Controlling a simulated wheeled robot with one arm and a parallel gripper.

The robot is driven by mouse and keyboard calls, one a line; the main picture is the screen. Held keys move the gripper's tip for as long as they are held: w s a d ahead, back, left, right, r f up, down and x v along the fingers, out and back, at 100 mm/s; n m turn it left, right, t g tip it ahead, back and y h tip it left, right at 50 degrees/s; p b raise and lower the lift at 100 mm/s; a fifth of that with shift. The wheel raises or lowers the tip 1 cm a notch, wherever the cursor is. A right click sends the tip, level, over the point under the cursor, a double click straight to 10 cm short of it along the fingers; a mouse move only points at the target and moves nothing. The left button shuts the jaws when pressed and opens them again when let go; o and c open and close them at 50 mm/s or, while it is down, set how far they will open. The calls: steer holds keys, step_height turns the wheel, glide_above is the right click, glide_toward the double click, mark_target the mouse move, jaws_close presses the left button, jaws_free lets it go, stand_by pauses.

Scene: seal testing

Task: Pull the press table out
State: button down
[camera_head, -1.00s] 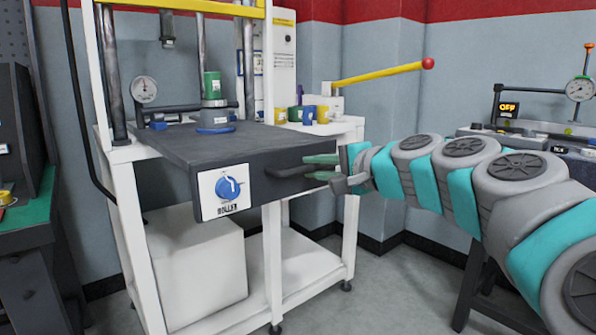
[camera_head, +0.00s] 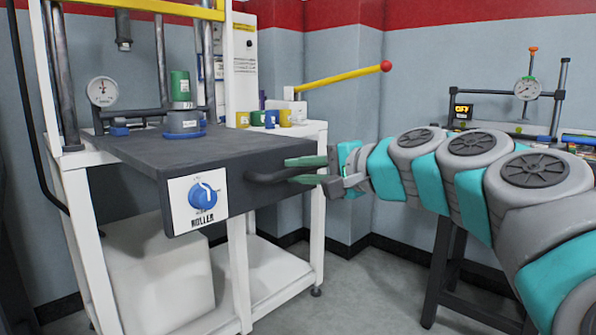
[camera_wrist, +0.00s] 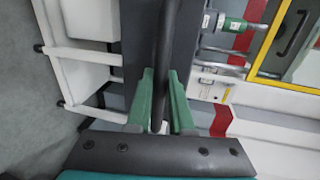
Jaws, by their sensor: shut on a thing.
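The press table (camera_head: 135,150) is a dark grey slab in the white press frame, with a blue knob (camera_head: 203,196) on a white panel at its front. A dark bar handle (camera_head: 265,177) sticks out of its front face at the right. My gripper (camera_head: 297,171), with green fingers, comes from the right and is shut on this handle. In the wrist view, the handle (camera_wrist: 164,40) runs between the two fingers (camera_wrist: 161,80). The exact contact is partly hidden by the fingers.
A green and grey cylinder on a blue base (camera_head: 181,105) stands on the slab. Small coloured cups (camera_head: 270,118) and a yellow lever with a red knob (camera_head: 340,76) are behind it. A bench with a gauge (camera_head: 527,90) stands at the right. Grey floor shows below my arm.

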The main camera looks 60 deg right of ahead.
steer(key=c, duration=0.8)
jaws_free()
steer(key=shift+s+f, duration=0.1)
steer(key=shift+s, duration=0.05)
steer(key=v, duration=0.7)
steer(key=shift+s, duration=0.35)
